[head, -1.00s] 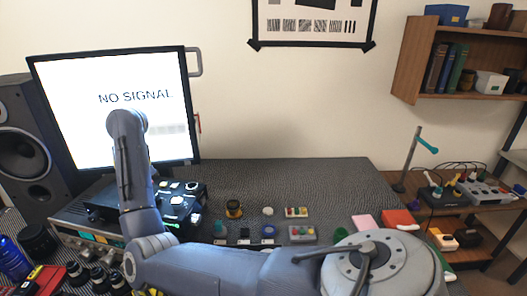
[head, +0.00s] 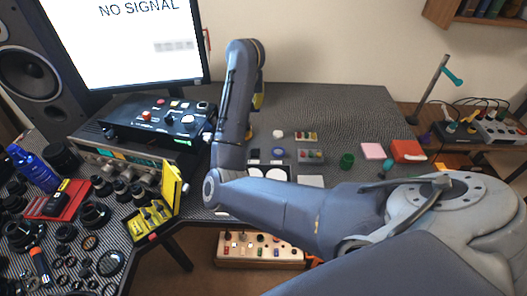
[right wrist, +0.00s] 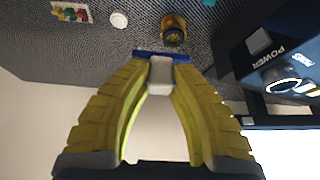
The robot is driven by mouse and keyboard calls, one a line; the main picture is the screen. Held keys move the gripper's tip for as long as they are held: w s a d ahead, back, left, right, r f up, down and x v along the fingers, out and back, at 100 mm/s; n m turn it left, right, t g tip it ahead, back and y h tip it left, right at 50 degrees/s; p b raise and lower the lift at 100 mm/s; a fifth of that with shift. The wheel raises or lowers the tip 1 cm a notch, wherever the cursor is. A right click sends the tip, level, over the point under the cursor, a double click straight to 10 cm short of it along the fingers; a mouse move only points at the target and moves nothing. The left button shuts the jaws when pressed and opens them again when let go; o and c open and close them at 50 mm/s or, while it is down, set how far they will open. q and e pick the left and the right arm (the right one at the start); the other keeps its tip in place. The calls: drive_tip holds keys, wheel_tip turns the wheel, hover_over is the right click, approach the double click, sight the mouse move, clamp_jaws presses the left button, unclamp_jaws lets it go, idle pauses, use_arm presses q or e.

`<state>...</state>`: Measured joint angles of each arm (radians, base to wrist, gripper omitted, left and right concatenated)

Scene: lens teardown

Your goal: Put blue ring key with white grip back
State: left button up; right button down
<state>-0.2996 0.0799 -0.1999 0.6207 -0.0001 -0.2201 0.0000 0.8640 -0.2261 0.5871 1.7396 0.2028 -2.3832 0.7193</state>
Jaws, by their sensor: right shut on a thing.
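My right gripper (right wrist: 160,82) has yellow ridged fingers shut on the white grip (right wrist: 161,73) of the blue ring key. The key's blue part (right wrist: 149,53) lies across just beyond the fingertips. In the head view my right forearm stands upright right of the monitor, and only a bit of yellow finger (head: 259,100) shows behind it; the key is hidden there. A yellow case (head: 147,233) with its lid (head: 174,188) raised stands at the front left and holds several small yellow pieces. My left gripper is not in view.
A black box with a POWER label (right wrist: 270,60) is close on the right in the wrist view. An amber jar (right wrist: 174,28) and a white disc (right wrist: 119,20) lie beyond the fingers. Lens parts (head: 95,213) crowd the left; the mat's back (head: 330,100) is clear.

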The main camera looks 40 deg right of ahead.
drive_tip(key=f, duration=0.2)
drive_tip(key=s+f, duration=0.1)
drive_tip(key=shift+d, duration=0.4)
drive_tip(key=shift+f, duration=8.75)
drive_tip(key=shift+f, duration=0.55)
drive_tip(key=c, duration=1.3)
unclamp_jaws()
drive_tip(key=shift+r, duration=0.3)
drive_tip(key=v, duration=1.2)
drive_tip(key=shift+w+a+r, duration=0.1)
drive_tip(key=shift+r, duration=0.25)
